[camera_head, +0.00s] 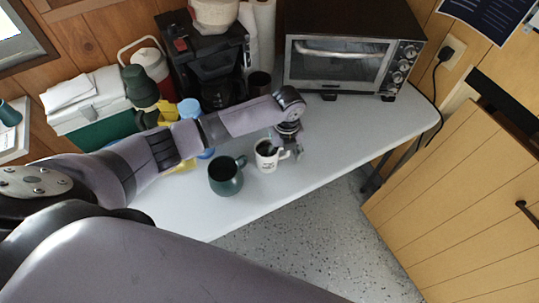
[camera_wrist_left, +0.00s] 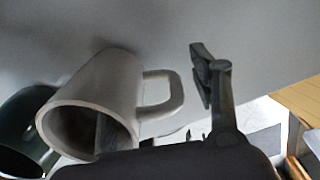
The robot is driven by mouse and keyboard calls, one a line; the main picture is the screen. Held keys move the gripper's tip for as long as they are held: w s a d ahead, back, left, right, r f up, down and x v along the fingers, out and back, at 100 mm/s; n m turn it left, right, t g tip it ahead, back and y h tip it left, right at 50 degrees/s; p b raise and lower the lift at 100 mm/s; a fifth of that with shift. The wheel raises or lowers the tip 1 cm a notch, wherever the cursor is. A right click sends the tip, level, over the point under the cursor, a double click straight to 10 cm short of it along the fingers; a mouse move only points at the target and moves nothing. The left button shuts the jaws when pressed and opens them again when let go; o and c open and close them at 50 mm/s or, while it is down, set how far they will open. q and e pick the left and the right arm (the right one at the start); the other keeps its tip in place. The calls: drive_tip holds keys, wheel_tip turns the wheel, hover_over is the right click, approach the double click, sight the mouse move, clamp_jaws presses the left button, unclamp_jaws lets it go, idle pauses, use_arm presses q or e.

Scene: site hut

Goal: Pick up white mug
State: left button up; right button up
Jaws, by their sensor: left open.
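The white mug (camera_head: 266,163) stands upright on the table, with dark marking on its side and its handle to the right. In the left wrist view the white mug (camera_wrist_left: 116,88) fills the left-centre, its mouth toward the camera. My left gripper (camera_head: 283,150) is open at the mug. One finger shows outside, beyond the handle. A dark shape inside the mouth looks like the other finger, but the wrist housing hides part of it. A dark green mug (camera_head: 226,179) stands just left of the white mug. My right gripper is out of view.
The pale table (camera_head: 340,130) is clear to the right of the mugs. A toaster oven (camera_head: 340,58), a coffee maker (camera_head: 208,62) and a green-and-white cooler (camera_head: 92,107) stand behind. A wooden cabinet (camera_head: 465,205) is at the right.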

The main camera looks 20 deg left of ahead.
use_arm(q)
drive_tip(key=shift+c, duration=0.5)
clamp_jaws()
drive_tip(key=shift+r, duration=0.1)
